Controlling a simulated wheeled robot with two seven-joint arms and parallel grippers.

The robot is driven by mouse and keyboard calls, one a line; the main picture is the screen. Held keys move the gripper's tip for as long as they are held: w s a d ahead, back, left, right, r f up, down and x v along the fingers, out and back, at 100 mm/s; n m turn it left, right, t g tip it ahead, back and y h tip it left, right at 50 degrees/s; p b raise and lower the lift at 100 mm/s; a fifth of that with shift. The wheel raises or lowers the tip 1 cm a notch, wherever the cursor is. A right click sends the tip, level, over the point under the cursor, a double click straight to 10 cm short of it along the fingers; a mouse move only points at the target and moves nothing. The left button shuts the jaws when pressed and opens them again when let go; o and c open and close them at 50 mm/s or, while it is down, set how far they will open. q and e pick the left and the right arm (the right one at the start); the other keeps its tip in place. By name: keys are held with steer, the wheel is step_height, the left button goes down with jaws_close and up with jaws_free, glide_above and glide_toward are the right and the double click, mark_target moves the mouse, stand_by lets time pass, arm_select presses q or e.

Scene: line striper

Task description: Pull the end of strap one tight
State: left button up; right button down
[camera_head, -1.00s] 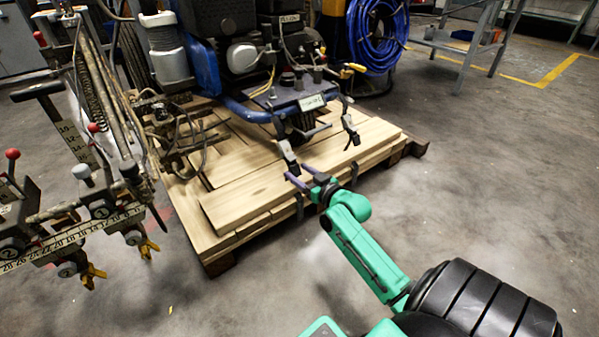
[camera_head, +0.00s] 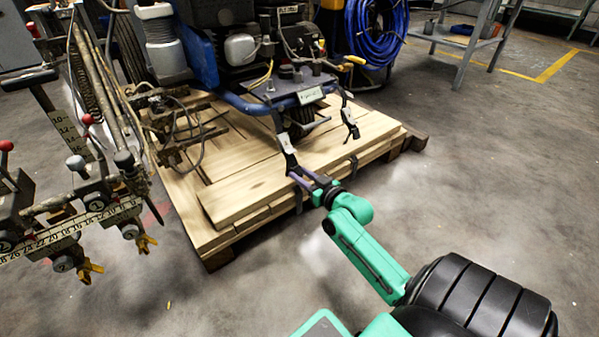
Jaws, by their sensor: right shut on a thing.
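Two dark straps with buckles run from the front of the blue line striper (camera_head: 270,104) down to the wooden pallet (camera_head: 245,195). My right gripper (camera_head: 297,175) is shut at the lower end of the left strap (camera_head: 288,150), just below its buckle, at the pallet's front edge. The strap end between the purple fingers is too small to see clearly. The right strap (camera_head: 350,124) hangs apart, to the right of my gripper. I cannot read which strap is numbered one. My left gripper is not in view.
The striper's arm with a ruler bar (camera_head: 70,230), levers and yellow-tipped nozzles stands at the left. A blue hose coil (camera_head: 376,30) and a metal table (camera_head: 460,42) are at the back. The concrete floor in front and to the right is clear.

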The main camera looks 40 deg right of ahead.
steer(key=shift+s+f+b, duration=0.3)
steer(key=shift+s+f, duration=0.1)
steer(key=shift+f, duration=0.4)
steer(key=shift+s+f+b, duration=0.35)
steer(key=shift+f, duration=0.4)
steer(key=shift+s+f+b, duration=0.3)
steer(key=shift+s+f, duration=0.1)
steer(key=shift+f, duration=0.4)
steer(key=shift+c, duration=1)
jaws_free()
steer(key=shift+r, duration=0.25)
steer(key=s+r+p, duration=0.1)
steer(key=s+p, duration=0.3)
steer(key=s, duration=0.2)
steer(key=shift+s+p, duration=0.4)
